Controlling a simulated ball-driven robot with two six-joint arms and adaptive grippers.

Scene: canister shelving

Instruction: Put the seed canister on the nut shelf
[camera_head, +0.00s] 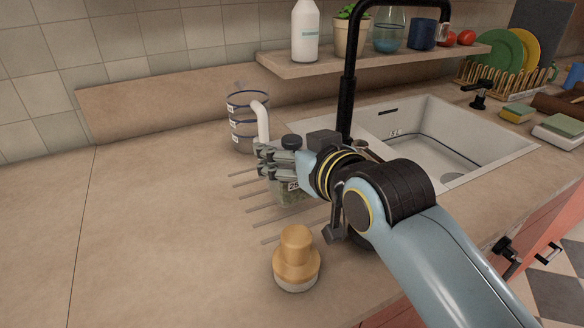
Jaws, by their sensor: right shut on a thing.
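My right gripper (270,163) is shut on a small canister (290,196) at the middle of the counter, left of the sink. The canister has a dark lid (292,142) and a pale label that I cannot fully read. It looks upright, and my gripper hides much of it. I cannot tell whether it touches the counter or whether it is the seed canister. A wooden wall shelf (375,61) runs above the sink; no nut label shows on it. My left gripper is not in view.
A clear measuring jug (240,137) stands behind my right gripper. A wooden-handled brush (296,262) stands in front, near the counter grooves (262,208). A black tap (347,95) rises beside the sink (470,150). A white bottle (305,35) stands on the shelf. The left counter is clear.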

